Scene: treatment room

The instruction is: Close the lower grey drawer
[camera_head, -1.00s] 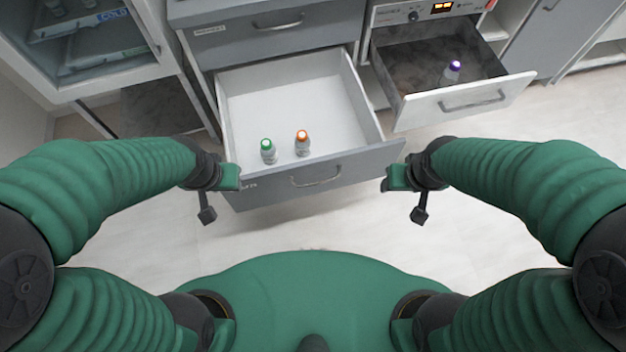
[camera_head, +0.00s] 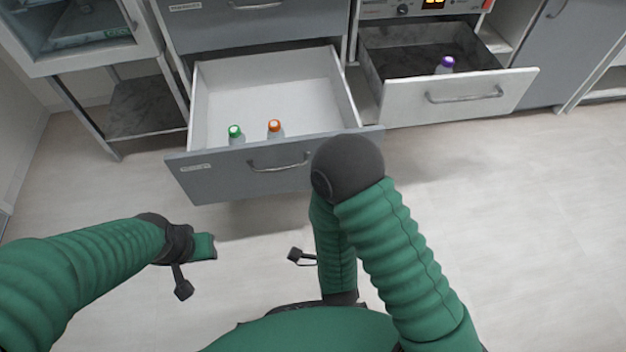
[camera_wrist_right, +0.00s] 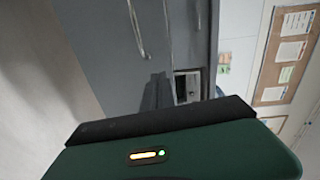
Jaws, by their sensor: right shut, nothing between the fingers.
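The lower grey drawer (camera_head: 222,180) stands pulled out from the grey cabinet in the head view, with a curved bar handle (camera_head: 280,164) on its front. Inside it, a green-capped bottle (camera_head: 235,134) and an orange-capped bottle (camera_head: 275,129) stand upright close behind the front panel. My left gripper (camera_head: 206,246) is in front of and below the drawer, apart from it; its jaws are too small to tell. In the right wrist view my right gripper (camera_wrist_right: 158,85) is shut and empty.
A second drawer (camera_head: 482,94) with a white front is open at right, holding a purple-capped bottle (camera_head: 446,65). The closed upper grey drawer (camera_head: 225,25) is above. A glass-fronted cabinet (camera_head: 75,35) stands at left. The floor in front is clear.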

